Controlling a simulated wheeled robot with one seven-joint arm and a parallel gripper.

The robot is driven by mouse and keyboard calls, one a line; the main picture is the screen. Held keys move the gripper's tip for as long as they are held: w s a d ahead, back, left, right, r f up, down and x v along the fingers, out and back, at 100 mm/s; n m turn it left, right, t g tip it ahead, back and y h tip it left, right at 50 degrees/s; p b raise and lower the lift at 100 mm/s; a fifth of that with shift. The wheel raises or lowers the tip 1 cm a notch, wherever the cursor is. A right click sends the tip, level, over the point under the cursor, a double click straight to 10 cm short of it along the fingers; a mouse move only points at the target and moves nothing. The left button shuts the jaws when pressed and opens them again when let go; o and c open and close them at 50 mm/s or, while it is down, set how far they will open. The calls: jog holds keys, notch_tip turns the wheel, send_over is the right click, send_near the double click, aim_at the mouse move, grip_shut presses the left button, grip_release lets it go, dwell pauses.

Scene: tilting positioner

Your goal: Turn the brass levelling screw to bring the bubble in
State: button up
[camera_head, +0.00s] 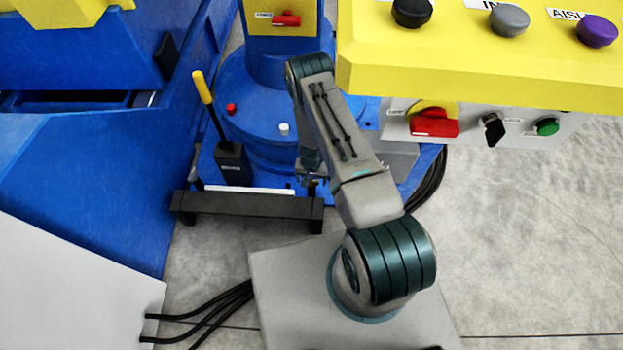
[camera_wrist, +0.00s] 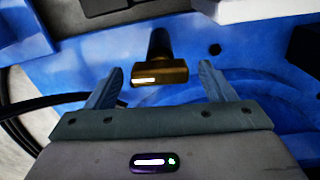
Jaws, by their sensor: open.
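The brass levelling screw (camera_wrist: 160,72) shows in the wrist view as a brass T-shaped head on a dark stem, above the blue base. My gripper (camera_wrist: 161,67) is open, with one finger on each side of the brass head and a visible gap to it on both sides. In the head view my gripper (camera_head: 312,178) is low at the front of the blue base, small and partly hidden by my arm; the brass screw cannot be made out there. No bubble can be seen in either view.
A black step bar (camera_head: 248,208) stands in front of the blue base (camera_head: 262,118). A yellow-handled lever (camera_head: 203,88) rises at its left. A yellow control panel (camera_head: 480,62) overhangs at the upper right. Black cables (camera_head: 432,185) curve right of the base; the floor at right is clear.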

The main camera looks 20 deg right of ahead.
aim_at(311, 180)
jog(key=c, duration=1)
jog(key=shift+f+m+b, duration=0.15)
jog(key=shift+m+b, duration=0.4)
jog(key=shift+m, duration=0.85)
jog(key=o, duration=1)
jog(key=shift+r, duration=0.25)
notch_tip(311, 180, up, 14)
jog(key=p, duration=0.3)
jog(key=shift+f, duration=0.2)
